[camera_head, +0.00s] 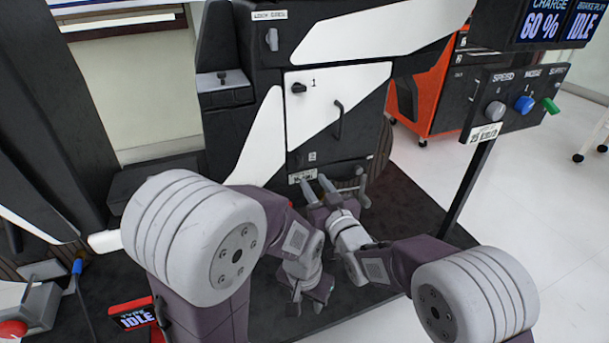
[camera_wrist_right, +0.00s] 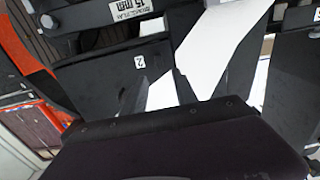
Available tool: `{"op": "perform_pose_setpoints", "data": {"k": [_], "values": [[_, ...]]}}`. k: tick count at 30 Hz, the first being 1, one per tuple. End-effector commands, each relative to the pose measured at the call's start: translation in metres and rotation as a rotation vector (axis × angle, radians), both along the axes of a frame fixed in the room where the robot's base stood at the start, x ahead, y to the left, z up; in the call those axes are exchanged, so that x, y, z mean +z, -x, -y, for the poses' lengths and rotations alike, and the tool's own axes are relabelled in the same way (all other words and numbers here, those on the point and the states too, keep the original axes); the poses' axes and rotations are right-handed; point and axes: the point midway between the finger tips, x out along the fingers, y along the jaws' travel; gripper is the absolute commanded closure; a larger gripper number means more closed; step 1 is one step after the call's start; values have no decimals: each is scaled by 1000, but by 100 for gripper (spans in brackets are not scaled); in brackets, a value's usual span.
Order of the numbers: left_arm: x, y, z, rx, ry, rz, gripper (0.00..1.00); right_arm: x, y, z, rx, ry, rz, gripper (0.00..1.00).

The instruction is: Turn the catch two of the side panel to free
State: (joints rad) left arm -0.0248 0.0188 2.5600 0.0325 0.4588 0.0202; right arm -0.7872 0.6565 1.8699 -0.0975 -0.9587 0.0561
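The side panel (camera_head: 350,85) is black and white and upright, with a dark handle (camera_head: 339,120). Catch one (camera_head: 299,88), a dark knob, sits by the "1" mark. The "2" label (camera_head: 312,156) is low on the panel and also shows in the right wrist view (camera_wrist_right: 139,62). I cannot make out catch two itself in either view. My right gripper (camera_head: 317,184) points up at the panel's lower edge; its two fingers are apart, also in its wrist view (camera_wrist_right: 160,82). My left gripper (camera_head: 308,297) hangs lower, away from the panel; its fingers are unclear.
A "15 mm" label (camera_head: 302,175) is just below the panel. A post with a control box (camera_head: 515,100) stands at the right. An orange cabinet (camera_head: 430,95) is behind. A small IDLE display (camera_head: 135,316) and a box with a red button (camera_head: 25,310) are lower left.

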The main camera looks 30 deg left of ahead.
Motion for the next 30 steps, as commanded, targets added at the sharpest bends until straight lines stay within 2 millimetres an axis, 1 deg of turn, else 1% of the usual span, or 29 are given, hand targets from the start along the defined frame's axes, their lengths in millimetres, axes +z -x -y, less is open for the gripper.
{"op": "perform_pose_setpoints", "data": {"k": [4, 5, 6, 7, 12, 15, 19, 27, 28, 29, 30], "values": [[19, 0, 0, 0, 0, 0, 64, 6, -13, -15, 0, 1, -1, 65], [17, 0, 0, 0, 0, 1, 64, 3, -17, -19, 0, 0, 0, 65], [2, -1, 0, 0, 0, 2, 64, -5, -22, -25, 0, -2, 1, 65], [-2, 0, 0, 0, 0, 1, 64, -5, -26, -30, 0, -3, 3, 65], [-17, 0, 0, 0, 0, -1, 64, -4, -45, -52, -1, -2, 2, 65], [-21, 0, 0, 0, 0, 0, 64, -2, -52, -60, -1, -2, 1, 65], [-23, 0, 0, 0, 0, 0, 64, -1, -57, -66, -2, 0, 0, 65], [-23, 0, 0, 0, 0, 0, 64, 1, -58, -67, -2, 1, -1, 65], [-23, 0, 0, 0, 0, 0, 64, 1, -58, -67, -2, 1, -1, 71], [-23, 0, 0, 0, 0, 0, 64, 1, -58, -67, -2, 1, -1, 79], [-23, 0, 0, 0, 0, 0, 64, 1, -58, -67, -2, 1, -1, 90]]}}
